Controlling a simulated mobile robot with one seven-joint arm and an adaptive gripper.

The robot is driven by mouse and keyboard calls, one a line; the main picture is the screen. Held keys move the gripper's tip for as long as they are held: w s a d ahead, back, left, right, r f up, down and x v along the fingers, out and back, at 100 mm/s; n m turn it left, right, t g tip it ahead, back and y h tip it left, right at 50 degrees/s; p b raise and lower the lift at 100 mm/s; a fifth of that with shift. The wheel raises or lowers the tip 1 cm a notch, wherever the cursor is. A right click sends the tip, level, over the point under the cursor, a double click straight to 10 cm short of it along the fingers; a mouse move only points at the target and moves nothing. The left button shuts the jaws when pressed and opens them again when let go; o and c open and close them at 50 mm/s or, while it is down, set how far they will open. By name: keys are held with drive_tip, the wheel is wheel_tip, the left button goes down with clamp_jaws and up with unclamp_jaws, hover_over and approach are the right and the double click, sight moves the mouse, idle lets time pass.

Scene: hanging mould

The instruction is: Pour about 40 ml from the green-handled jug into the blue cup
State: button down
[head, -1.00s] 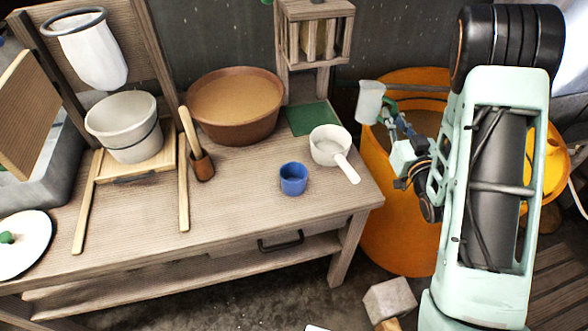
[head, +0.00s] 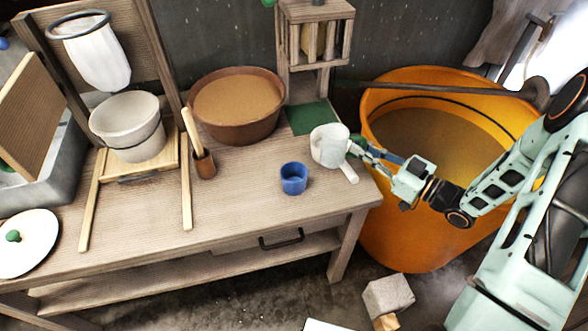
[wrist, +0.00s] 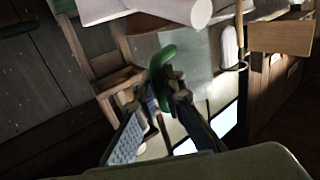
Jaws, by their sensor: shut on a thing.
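The jug (head: 328,146) is pale and translucent. In the head view it is held in the air near the table's right end, in front of the white pan. Its green handle (wrist: 162,62) shows between my fingertips in the wrist view, with the clear jug wall (wrist: 192,52) beyond. My gripper (head: 356,147) is shut on that handle. The jug looks about upright; its liquid level cannot be told. The blue cup (head: 293,179) stands upright on the table, lower left of the jug and apart from it. Its inside looks dark blue; its contents cannot be told.
The white pan's handle (head: 348,173) sticks out below the jug; its bowl is mostly hidden. A brown basin (head: 236,134) and green mat (head: 309,119) lie behind the cup. An orange vat (head: 385,235) stands right of the table. The table front left of the cup is clear.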

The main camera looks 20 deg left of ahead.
sight(343, 146)
drive_tip(key=shift+s+d+r+n+g, duration=0.15)
drive_tip(key=shift+s+r+n+g, duration=0.1)
drive_tip(key=shift+s+n+g, duration=0.45)
drive_tip(key=shift+s+r+p, duration=0.15)
drive_tip(key=shift+r+p, duration=0.05)
drive_tip(key=shift+p, duration=0.3)
